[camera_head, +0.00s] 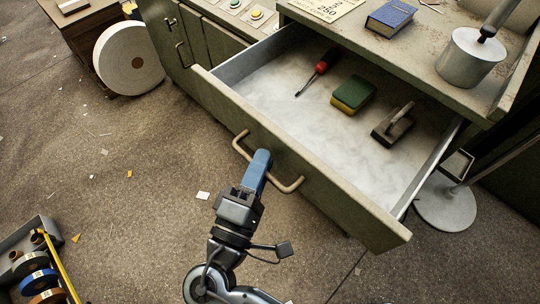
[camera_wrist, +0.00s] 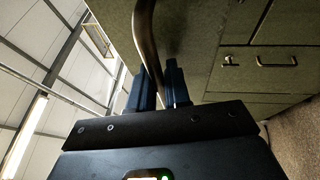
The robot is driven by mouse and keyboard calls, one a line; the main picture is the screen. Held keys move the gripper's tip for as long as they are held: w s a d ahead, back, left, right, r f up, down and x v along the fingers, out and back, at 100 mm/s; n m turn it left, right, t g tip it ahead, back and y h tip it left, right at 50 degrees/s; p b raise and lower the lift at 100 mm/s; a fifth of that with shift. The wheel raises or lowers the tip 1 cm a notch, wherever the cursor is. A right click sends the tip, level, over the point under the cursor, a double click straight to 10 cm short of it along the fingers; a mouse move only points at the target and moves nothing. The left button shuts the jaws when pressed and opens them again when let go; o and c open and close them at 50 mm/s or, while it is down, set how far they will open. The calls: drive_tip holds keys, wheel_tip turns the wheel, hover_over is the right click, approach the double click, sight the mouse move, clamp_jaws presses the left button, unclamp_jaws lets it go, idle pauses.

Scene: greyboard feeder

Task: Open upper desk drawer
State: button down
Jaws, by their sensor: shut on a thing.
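The upper desk drawer (camera_head: 330,182) is pulled far out of the green desk (camera_head: 430,75) in the head view. Its inside shows a red screwdriver (camera_head: 318,71), a green and yellow sponge (camera_head: 353,94) and a dark block with a handle (camera_head: 394,124). My gripper (camera_head: 262,158) is at the drawer's front, shut on the beige bar handle (camera_head: 290,186) near its middle. In the wrist view the handle bar (camera_wrist: 148,45) passes between my two fingers (camera_wrist: 158,85). The fingertips partly hide the bar in the head view.
A large white roll (camera_head: 128,57) stands on the floor at the upper left. A tray of tape rolls (camera_head: 38,270) lies at the lower left. A blue book (camera_head: 390,17) and a metal pot (camera_head: 469,58) are on the desk top. A round metal base (camera_head: 444,203) stands right of the drawer.

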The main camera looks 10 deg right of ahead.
drive_tip(key=shift+s+f, duration=0.1)
drive_tip(key=c, duration=1.4)
unclamp_jaws()
drive_tip(key=shift+c, duration=0.2)
drive_tip(key=b+v, duration=0.1)
drive_tip(key=v, duration=0.6)
drive_tip(key=shift+s+a, duration=0.25)
drive_tip(key=shift+s, duration=0.05)
